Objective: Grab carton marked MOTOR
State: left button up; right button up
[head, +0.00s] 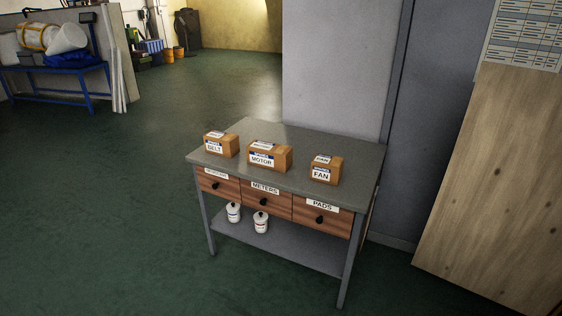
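The carton marked MOTOR (275,154) is a brown box with a white and blue label. It sits upright on the grey table top (225,173), in the middle of a row of cartons. The BELT carton (228,142) stands to its left and the FAN carton (333,172) to its right, each apart from it with a gap. Neither of my grippers is in the head view.
The table has drawers labelled METERS (278,203) and PADS (332,220), plus one at left. Two white containers (233,212) stand on its lower shelf (300,246). A wall is behind, a wooden panel (505,180) at right. The green floor in front and left is clear.

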aim_at(279, 157)
jog(key=i+l, duration=0.25)
jog(key=i+l+z, duration=0.1)
jog(key=i+l, duration=0.15)
jog(key=i, duration=0.25)
jog(key=i+l, duration=0.2)
jog(key=i, duration=0.15)
